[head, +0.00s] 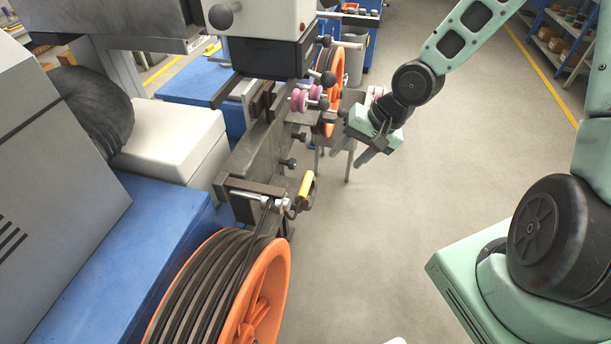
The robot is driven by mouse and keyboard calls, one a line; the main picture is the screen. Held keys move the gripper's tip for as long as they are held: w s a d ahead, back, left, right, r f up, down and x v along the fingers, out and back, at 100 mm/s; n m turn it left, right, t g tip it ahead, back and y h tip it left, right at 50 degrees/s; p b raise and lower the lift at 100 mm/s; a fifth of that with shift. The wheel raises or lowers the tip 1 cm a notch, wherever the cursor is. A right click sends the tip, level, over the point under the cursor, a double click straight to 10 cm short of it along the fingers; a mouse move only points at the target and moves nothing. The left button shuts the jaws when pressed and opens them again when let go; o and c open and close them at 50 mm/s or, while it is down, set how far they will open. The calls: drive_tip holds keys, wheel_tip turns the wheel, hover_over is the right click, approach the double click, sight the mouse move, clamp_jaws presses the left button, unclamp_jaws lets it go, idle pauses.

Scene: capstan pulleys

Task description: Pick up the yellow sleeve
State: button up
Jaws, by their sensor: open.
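The yellow sleeve (306,185) is a small bright cylinder. It stands tilted at the near end of the machine's grey rail, beside a metal clamp-like fitting, above the orange reel. My gripper (366,155) is to the right of the sleeve and farther back, over the aisle. It is open and empty, with its dark fingers pointing down and left, clear of the sleeve. The lower end of the sleeve meets the metal fitting, and I cannot tell how it is held there.
A large orange reel (262,310) wound with black cable is below the sleeve. A pink pulley (307,98) and dark knobs stick out along the grey rail (262,150). A second orange reel (333,88) stands farther back. The grey floor (385,230) to the right is clear.

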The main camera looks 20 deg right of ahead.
drive_tip(key=w+d+m, duration=0.1)
drive_tip(key=t+y+b, duration=0.1)
drive_tip(key=b, duration=0.1)
approach(308, 185)
drive_tip(key=w+x, duration=0.1)
drive_tip(key=x, duration=0.2)
drive_tip(key=shift+m, duration=0.3)
drive_tip(key=x, duration=0.2)
drive_tip(key=s+p+x, duration=0.1)
drive_tip(key=x, duration=0.1)
drive_tip(key=shift+w+a+f, duration=0.1)
drive_tip(key=shift+a+f, duration=0.15)
drive_tip(key=shift+w+a+f, duration=0.2)
drive_tip(key=shift+f, duration=0.25)
clamp_jaws()
